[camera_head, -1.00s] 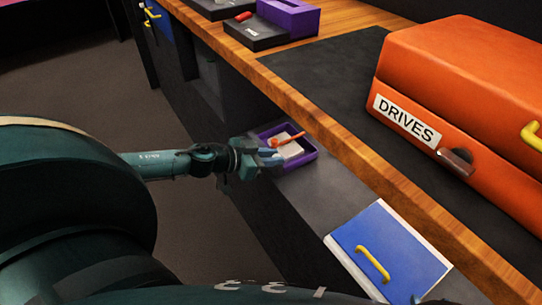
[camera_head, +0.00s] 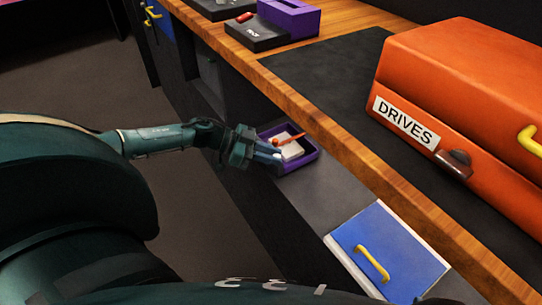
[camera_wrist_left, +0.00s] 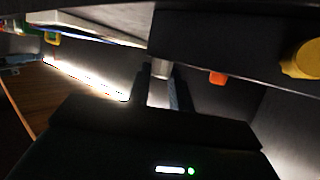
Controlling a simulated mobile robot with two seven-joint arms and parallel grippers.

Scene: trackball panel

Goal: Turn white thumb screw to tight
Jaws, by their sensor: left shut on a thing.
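The purple-framed panel (camera_head: 313,157) sits in the recess below the wooden edge in the head view. It holds a white plate (camera_head: 292,150) and an orange stick-like part (camera_head: 291,138). My left gripper (camera_head: 270,157) is at the left side of this panel. In the left wrist view, my left gripper's dark fingers (camera_wrist_left: 161,90) are close together on either side of a small pale piece, apparently the white thumb screw (camera_wrist_left: 161,69). The screw cannot be made out in the head view, and its tightness cannot be judged. My right gripper is in neither view now.
A blue panel with a yellow handle (camera_head: 372,264) lies right of the purple panel. The wooden edge (camera_head: 345,160) runs above both. An orange DRIVES case (camera_head: 460,95) stands on the dark mat. A yellow knob (camera_wrist_left: 303,60) and orange piece (camera_wrist_left: 217,78) show near the fingers.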

